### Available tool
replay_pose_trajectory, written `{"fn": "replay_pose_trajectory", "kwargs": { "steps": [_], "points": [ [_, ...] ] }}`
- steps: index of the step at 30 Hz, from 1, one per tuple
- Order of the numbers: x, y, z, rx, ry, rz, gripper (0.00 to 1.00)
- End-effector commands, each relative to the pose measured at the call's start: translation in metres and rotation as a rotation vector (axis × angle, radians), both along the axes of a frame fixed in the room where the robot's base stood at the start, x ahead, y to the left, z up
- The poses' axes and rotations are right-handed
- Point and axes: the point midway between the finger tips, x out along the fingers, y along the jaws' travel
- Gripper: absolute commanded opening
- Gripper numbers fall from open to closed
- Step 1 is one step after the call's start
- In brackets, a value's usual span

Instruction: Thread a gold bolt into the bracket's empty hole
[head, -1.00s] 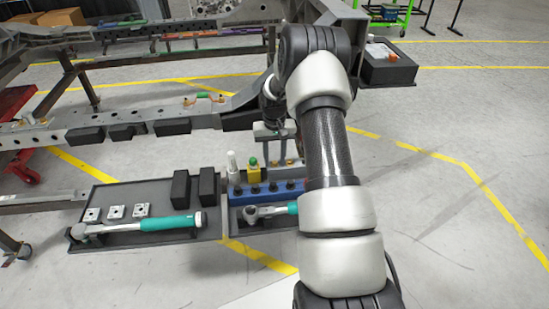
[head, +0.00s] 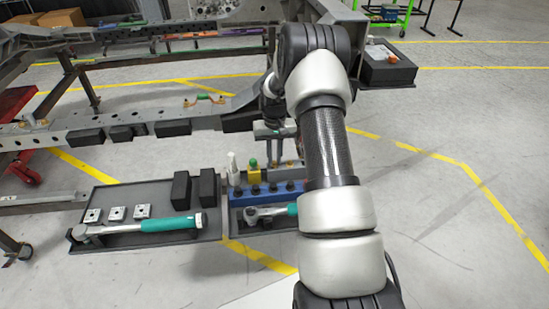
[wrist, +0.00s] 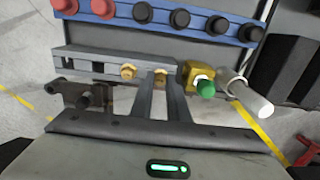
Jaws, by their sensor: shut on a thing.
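In the wrist view my gripper (wrist: 160,82) is shut on a gold bolt (wrist: 160,74), whose head shows between the fingertips. The bolt is still at the rack strip, and I cannot tell whether it is clear of its seat. A second gold bolt (wrist: 127,71) stands in the strip just to the left. In the head view my gripper (head: 284,162) reaches down over the back of the right tray, and my arm partly hides it. I cannot make out the bracket's empty hole in either view.
A blue rack (head: 265,190) holds several dark knobs. The left tray (head: 150,250) holds a torque wrench (head: 140,227). The chassis rail (head: 90,136) lies behind.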

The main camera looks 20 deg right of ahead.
Motion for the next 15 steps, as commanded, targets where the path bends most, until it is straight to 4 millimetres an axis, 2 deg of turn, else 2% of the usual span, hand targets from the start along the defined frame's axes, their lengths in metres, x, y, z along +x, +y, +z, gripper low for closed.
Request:
{"fn": "replay_pose_trajectory", "kwargs": {
  "steps": [3,15],
  "points": [
    [0.0,0.0,0.013,0.0,-0.001,0.0,0.0],
    [0.0,0.0,0.045,0.0,-0.001,0.0,0.0]
  ]
}}
